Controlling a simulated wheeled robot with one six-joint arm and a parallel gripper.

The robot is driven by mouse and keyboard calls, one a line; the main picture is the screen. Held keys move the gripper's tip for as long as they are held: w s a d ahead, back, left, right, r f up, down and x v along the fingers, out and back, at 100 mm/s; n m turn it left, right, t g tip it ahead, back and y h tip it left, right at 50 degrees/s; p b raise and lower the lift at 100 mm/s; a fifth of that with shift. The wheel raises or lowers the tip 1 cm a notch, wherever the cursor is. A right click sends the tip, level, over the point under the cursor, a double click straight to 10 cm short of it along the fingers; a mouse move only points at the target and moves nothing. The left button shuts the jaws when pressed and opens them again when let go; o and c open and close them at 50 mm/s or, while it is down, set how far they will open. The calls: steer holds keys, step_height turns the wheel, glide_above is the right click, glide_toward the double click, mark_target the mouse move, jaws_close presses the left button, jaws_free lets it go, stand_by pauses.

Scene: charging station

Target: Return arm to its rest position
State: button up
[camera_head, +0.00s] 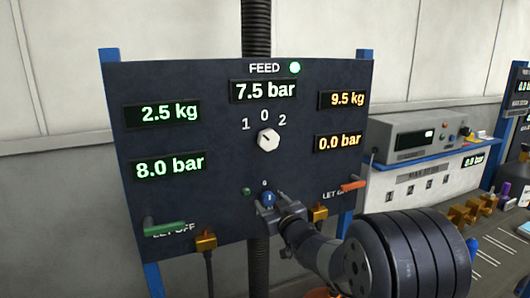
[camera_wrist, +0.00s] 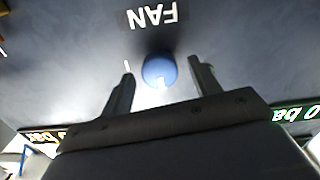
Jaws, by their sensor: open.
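My gripper (camera_head: 271,202) is at the lower middle of the dark blue panel (camera_head: 230,225), in front of a small blue knob (camera_head: 268,197). In the wrist view my gripper (camera_wrist: 161,68) has its two fingers apart, one on each side of the round blue knob (camera_wrist: 157,72). A gap shows between the knob and each finger. An upside-down FAN label (camera_wrist: 152,16) is above the knob there. Whether the fingertips reach past the knob's face, I cannot tell. My arm comes in from the lower right and hides part of the panel's lower right area.
A white selector dial (camera_head: 268,140) points near 0, below a 7.5 bar display (camera_head: 263,91). A green lever (camera_head: 165,228) and an orange lever (camera_head: 353,185) stick out at the panel's lower sides. A bench with a grey instrument (camera_head: 405,137) stands to the right.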

steer(key=shift+r+m+p, duration=0.15)
steer(key=shift+m+p, duration=1.75)
steer(key=shift+p, duration=1.55)
steer(key=shift+m, duration=0.4)
steer(key=shift+d, duration=0.1)
